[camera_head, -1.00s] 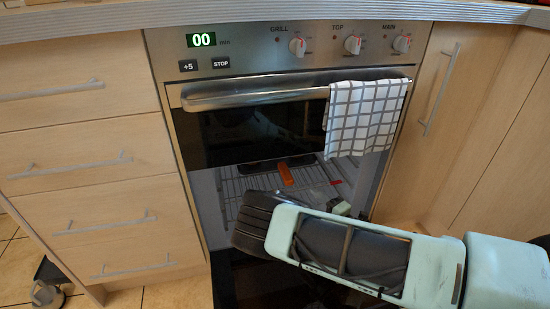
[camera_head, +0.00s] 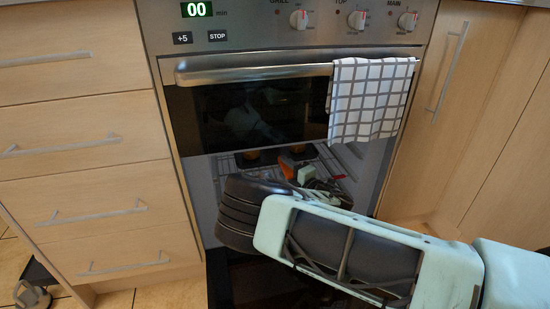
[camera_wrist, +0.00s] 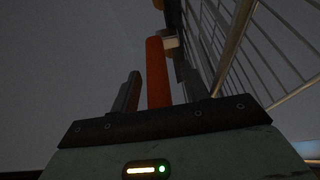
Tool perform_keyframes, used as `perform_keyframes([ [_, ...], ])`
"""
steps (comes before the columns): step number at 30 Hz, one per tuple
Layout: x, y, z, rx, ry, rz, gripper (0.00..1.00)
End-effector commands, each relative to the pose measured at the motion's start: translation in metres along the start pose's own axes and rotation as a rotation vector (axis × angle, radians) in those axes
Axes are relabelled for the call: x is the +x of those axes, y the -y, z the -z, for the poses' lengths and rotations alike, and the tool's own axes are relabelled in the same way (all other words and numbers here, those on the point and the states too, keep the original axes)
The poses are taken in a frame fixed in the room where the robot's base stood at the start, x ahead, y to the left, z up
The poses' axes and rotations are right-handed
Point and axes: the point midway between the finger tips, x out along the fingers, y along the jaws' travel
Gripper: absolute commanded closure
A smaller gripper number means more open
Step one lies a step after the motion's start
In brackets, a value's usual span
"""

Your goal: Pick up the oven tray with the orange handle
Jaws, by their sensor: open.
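The orange handle (camera_head: 287,168) of the oven tray shows inside the open lower compartment of the oven. The dark tray (camera_head: 270,155) behind it is mostly hidden in shadow and by the oven's front. My gripper (camera_head: 308,178) is inside the compartment, close to the handle. In the wrist view the orange handle (camera_wrist: 157,75) stands between the two dark fingers of my gripper (camera_wrist: 158,84). The fingers are apart, with a gap visible on each side of the handle. The tray body is hard to make out in that view.
A wire rack (camera_wrist: 262,62) runs along the right of the wrist view. The checked towel (camera_head: 368,98) hangs on the oven's bar handle (camera_head: 250,72), above my arm. Drawers (camera_head: 80,150) stand to the left and a cupboard (camera_head: 460,110) to the right.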

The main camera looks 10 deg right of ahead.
Motion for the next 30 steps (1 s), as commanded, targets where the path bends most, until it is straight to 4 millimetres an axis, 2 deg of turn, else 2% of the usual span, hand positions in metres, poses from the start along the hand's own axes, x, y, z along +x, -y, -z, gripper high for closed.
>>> perform_keyframes([
  [3,0.007,0.000,0.000,0.000,0.000,-0.002,0.55],
  [9,0.007,-0.001,0.000,0.000,0.001,-0.001,0.55],
  [14,0.006,-0.001,0.000,0.000,0.001,0.000,0.99],
  [30,0.005,-0.010,0.000,-0.002,0.001,-0.006,1.00],
])
